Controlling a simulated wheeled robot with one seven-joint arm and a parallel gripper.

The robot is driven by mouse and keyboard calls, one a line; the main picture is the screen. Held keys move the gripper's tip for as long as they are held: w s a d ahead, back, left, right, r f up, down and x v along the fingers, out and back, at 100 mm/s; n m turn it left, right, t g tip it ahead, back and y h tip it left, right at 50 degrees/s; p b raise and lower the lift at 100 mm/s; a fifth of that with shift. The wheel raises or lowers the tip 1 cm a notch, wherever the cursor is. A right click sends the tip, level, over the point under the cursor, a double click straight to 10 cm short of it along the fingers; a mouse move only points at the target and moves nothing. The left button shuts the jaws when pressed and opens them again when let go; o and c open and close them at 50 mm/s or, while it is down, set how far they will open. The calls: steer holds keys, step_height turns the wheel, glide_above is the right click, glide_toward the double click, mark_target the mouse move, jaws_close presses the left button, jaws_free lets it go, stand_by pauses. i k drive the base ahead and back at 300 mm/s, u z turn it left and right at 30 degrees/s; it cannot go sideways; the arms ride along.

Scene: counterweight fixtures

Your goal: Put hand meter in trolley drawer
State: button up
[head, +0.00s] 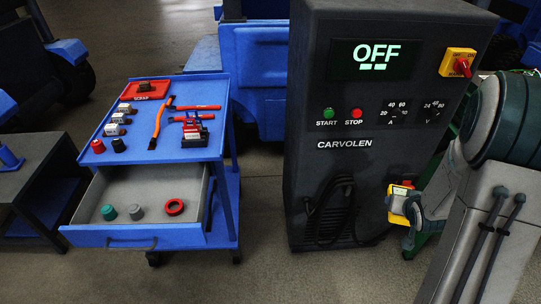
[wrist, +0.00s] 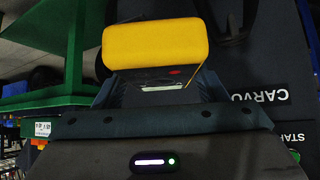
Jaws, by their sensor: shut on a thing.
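The yellow hand meter (head: 398,203) is held in my gripper (head: 409,208), in front of the lower right of the dark charger cabinet. In the wrist view the yellow meter (wrist: 155,44) lies across the fingers of my gripper (wrist: 162,80), which is shut on it. The blue trolley (head: 221,143) stands to the left, well apart from my gripper. Its drawer (head: 134,238) is pulled open. Inside lie a teal cap (head: 108,212), a grey cap (head: 136,211) and a red ring (head: 174,207), with bare floor behind them.
The trolley top holds a red scrap tray (head: 146,90), orange-handled tools (head: 160,122) and several small parts. The charger cabinet (head: 345,165), its display reading OFF, stands between trolley and my arm. A coiled cable (head: 330,208) hangs on its front. Floor in front is clear.

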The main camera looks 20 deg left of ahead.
mark_target(157, 181)
steer(key=z, duration=1)
steer(key=k, duration=1.1)
steer(key=u, duration=1.25)
